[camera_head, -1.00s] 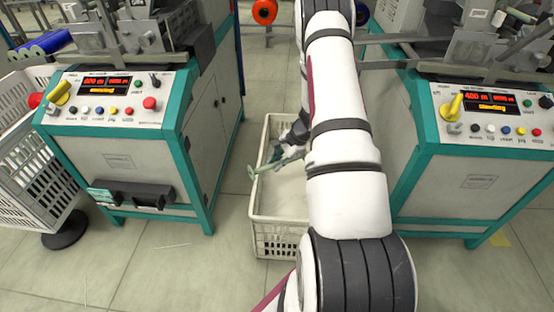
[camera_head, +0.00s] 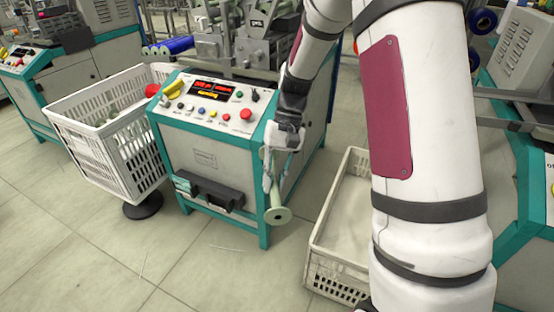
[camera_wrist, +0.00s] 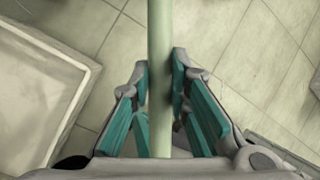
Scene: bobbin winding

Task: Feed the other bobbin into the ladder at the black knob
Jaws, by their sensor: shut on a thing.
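My gripper (camera_head: 274,168) is shut on a pale green bobbin (camera_head: 279,214), which hangs down with its round flange at the lower end. The bobbin's shaft (camera_wrist: 160,60) runs between the teal finger pads in the wrist view. They hang in front of the right side of a teal-and-white winding machine (camera_head: 205,148). Its sloped panel has a small black knob (camera_head: 255,97) at the right and a yellow knob (camera_head: 172,88) at the left. I cannot make out a ladder for certain; the arm hides part of the machine's right side.
A white basket (camera_head: 88,155) holding bobbins stands on a black-footed stand at left. A white crate (camera_head: 318,262) lies on the floor right of the machine, partly behind my arm. Other machines stand at far left and right. The floor in front is open.

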